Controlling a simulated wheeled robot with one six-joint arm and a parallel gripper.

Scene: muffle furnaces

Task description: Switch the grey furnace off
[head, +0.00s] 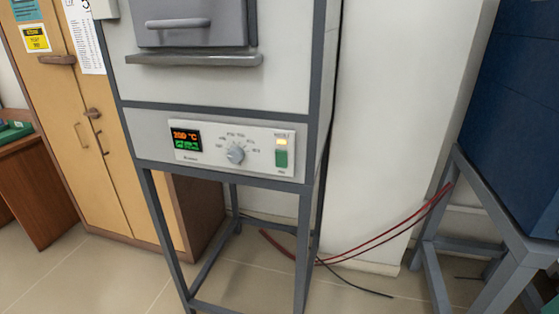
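The grey furnace (290,78) stands in the middle of the head view on a dark grey metal stand. Its door (190,22) at the top looks shut, with a horizontal handle and a ledge below it. The control panel (234,146) has a lit display (186,139) with orange digits, which look like 200 °C, and a green line. A round grey dial (235,154) sits in the middle. The switch's position is too small to tell. My gripper is not in view.
A blue furnace (515,120) on its own grey stand (465,215) is at the right. Red and black cables (370,249) run between the stands. A wooden cabinet (100,135) and a brown desk (35,190) are at the left. Tiled floor (80,275) shows in front.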

